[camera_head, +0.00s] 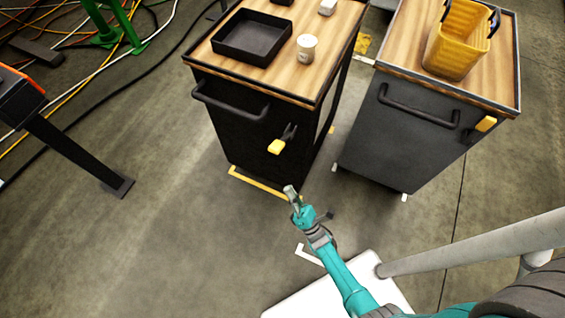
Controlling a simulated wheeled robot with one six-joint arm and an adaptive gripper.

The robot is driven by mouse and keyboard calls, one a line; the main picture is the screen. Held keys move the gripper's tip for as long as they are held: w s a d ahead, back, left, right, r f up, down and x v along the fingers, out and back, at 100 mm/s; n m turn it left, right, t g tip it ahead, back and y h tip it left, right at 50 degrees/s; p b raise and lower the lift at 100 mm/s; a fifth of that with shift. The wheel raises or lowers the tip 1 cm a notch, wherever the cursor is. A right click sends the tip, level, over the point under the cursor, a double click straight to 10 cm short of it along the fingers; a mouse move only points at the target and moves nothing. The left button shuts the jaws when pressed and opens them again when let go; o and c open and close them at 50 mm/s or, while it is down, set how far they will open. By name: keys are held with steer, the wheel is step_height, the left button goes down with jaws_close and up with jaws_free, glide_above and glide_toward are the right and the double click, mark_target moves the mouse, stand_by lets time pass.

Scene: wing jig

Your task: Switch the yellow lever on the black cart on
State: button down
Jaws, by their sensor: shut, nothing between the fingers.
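The black cart (245,143) stands at the upper middle, with a wooden top and a dark handle on its front. The yellow lever (276,147) is on the cart's front face, near its right edge, with a dark bracket beside its upper right. My gripper (290,191) is shut and empty. In the picture it appears below the lever and apart from it, near the cart's lower front corner. How far it is from the cart in depth I cannot tell.
A black tray (217,47) and a white cup (306,48) are on the black cart. A grey cart (400,140) with a yellow basket (456,42) and another yellow piece (486,124) stands to the right. Cables (60,98) lie at left. Floor is clear at lower left.

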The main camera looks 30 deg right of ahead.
mark_target(282, 141)
steer(key=s+d+r+x, duration=0.1)
steer(key=x, duration=1.1)
steer(key=shift+w+d+r, duration=0.25)
steer(key=shift+d+r, duration=0.2)
steer(key=shift+r, duration=0.1)
